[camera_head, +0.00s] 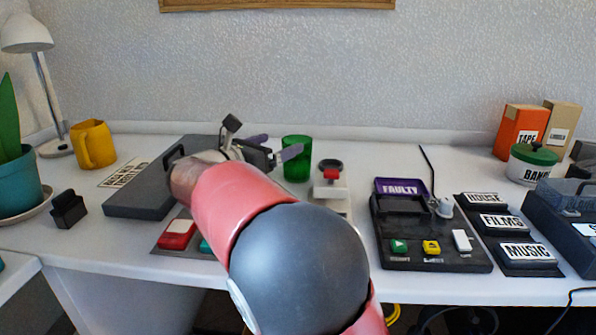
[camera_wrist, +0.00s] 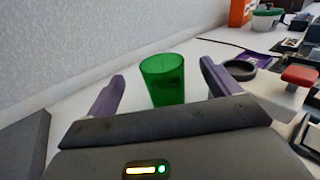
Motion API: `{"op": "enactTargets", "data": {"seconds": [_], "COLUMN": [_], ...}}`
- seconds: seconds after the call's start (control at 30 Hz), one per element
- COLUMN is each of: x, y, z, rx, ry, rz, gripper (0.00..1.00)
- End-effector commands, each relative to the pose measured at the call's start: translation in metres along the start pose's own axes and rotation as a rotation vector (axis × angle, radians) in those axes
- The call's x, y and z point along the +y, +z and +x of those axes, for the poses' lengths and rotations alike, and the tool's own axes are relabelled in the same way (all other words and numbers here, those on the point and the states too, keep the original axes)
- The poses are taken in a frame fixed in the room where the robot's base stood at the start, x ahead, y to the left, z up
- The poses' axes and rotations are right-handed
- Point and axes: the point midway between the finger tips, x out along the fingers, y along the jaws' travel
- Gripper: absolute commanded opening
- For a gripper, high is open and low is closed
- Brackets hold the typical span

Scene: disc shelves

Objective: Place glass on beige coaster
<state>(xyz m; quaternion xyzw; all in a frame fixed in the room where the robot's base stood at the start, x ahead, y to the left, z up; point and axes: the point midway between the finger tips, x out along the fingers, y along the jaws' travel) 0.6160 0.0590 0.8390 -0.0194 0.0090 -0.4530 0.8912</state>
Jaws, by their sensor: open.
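The green glass (camera_head: 297,158) stands upright on the white table near the back wall. In the wrist view the glass (camera_wrist: 163,82) appears between the two purple fingers, slightly beyond the gripper body. My gripper (camera_head: 276,147) is open and empty, just left of the glass in the head view, with its fingers pointing towards it. The wrist view shows both fingers (camera_wrist: 162,72) spread apart on either side of the glass. I cannot make out a beige coaster in either view. A dark round coaster-like disc (camera_head: 331,165) lies right of the glass; it also shows in the wrist view (camera_wrist: 240,70).
A beige device with a red knob (camera_head: 331,174) stands close to the glass on the right. A yellow mug (camera_head: 92,145) and lamp stand left. A black button panel (camera_head: 430,255) lies to the right.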

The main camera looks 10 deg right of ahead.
Motion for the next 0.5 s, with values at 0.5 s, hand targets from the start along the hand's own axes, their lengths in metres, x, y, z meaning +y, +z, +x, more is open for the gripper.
{"op": "enactTargets", "data": {"seconds": [0.5], "x": [0.001], "y": [-0.036], "z": [0.029], "rx": [0.001], "ry": [-0.004], "rz": [0.003], "gripper": [0.88]}}
